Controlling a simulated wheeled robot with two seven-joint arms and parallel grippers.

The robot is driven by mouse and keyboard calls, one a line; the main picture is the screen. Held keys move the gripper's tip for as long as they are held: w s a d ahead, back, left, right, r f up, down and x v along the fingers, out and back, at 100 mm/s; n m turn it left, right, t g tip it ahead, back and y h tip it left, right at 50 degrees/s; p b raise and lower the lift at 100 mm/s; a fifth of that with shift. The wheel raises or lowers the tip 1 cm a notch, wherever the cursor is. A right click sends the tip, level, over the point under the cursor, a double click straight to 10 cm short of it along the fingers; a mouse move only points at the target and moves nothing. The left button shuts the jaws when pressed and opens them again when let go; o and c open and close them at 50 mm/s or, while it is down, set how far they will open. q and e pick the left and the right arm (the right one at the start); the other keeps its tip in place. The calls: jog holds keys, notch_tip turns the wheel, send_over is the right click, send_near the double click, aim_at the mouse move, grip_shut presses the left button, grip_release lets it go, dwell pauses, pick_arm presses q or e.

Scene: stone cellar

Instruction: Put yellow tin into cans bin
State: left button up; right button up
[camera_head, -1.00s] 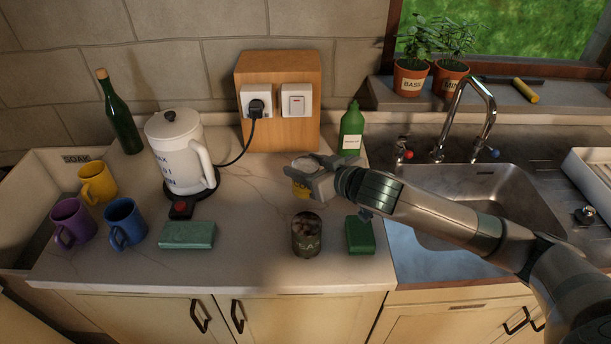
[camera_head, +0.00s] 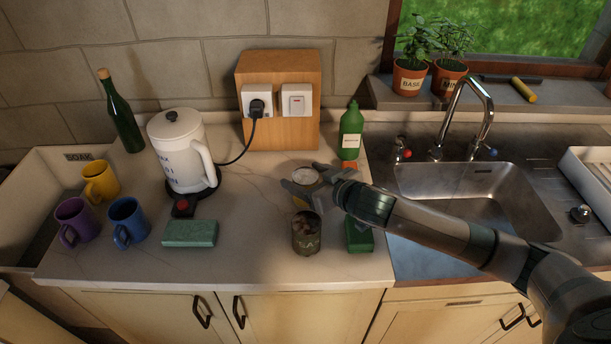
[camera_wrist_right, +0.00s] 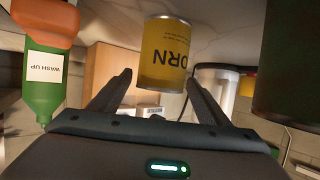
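The yellow tin (camera_head: 301,203) stands on the counter, mostly hidden by my right gripper; its pale round lid shows between the fingers. In the right wrist view the tin (camera_wrist_right: 164,58) appears upside down with "ORN" readable on its label. My right gripper (camera_head: 300,175) is open, with a finger on each side of the tin. In the right wrist view the fingers (camera_wrist_right: 159,76) are spread, with visible gaps to the tin. No bin marked for cans shows in these views. My left gripper is not in view.
A green bottle (camera_head: 351,135) stands behind. The sink (camera_head: 480,215) is right; a "SOAK" container (camera_head: 75,157) is far left.

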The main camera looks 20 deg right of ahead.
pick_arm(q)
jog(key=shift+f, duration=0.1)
pick_arm(e)
jog(key=shift+f+b, duration=0.15)
jog(key=shift+b, duration=0.35)
jog(key=shift+s+d, duration=0.15)
jog(key=shift+s, duration=0.2)
pick_arm(q)
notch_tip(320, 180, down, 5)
jog(key=b, duration=0.4)
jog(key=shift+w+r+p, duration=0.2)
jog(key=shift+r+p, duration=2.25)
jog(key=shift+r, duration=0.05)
pick_arm(e)
jog(key=v, duration=1.6)
jog(key=shift+s+r, duration=0.35)
